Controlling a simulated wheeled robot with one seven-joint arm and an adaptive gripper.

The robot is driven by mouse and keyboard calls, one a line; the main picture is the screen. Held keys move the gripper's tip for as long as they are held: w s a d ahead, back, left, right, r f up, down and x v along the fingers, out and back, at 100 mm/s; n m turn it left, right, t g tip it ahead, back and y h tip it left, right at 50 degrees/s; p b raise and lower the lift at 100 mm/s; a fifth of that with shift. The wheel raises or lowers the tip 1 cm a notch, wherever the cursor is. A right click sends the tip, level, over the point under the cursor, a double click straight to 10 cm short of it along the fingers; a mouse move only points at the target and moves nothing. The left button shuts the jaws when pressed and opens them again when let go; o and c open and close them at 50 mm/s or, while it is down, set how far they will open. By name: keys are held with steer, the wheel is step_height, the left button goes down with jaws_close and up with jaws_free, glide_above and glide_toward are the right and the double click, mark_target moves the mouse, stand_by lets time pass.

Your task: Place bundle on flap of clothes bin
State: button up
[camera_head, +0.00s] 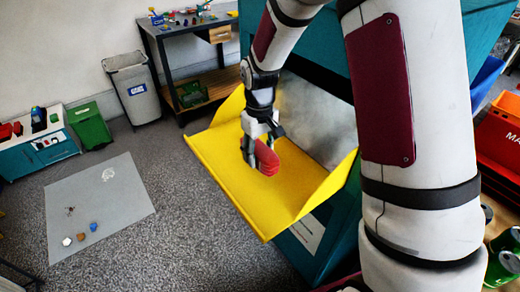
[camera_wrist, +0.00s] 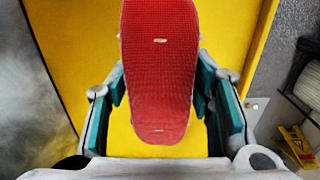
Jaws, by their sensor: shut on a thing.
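A red bundle (camera_head: 266,158) is held in my gripper (camera_head: 262,150), over the yellow flap (camera_head: 225,168) of the teal clothes bin (camera_head: 318,245). The flap is open and tilts out from the bin's front, with raised sides. In the wrist view the bundle (camera_wrist: 160,70) is long, rounded and textured, and sits between the two teal finger pads of my gripper (camera_wrist: 163,105). The yellow flap (camera_wrist: 80,50) fills the background behind it. I cannot tell whether the bundle touches the flap. The bin's opening behind the flap is partly hidden by my arm.
A grey mat (camera_head: 100,200) with small items lies on the floor at the left. A grey waste bin (camera_head: 135,88) and a workbench (camera_head: 180,50) stand at the back. Orange crates (camera_head: 500,135) are at the right.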

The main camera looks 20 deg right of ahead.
mark_target(260, 141)
steer(key=w, duration=0.1)
steer(key=w+d, duration=0.1)
steer(key=w, duration=0.3)
steer(key=shift+d+f, duration=0.3)
steer(key=shift+d, duration=0.1)
steer(key=shift+f, duration=1.75)
steer(key=o, duration=1.3)
steer(key=shift+f, duration=0.15)
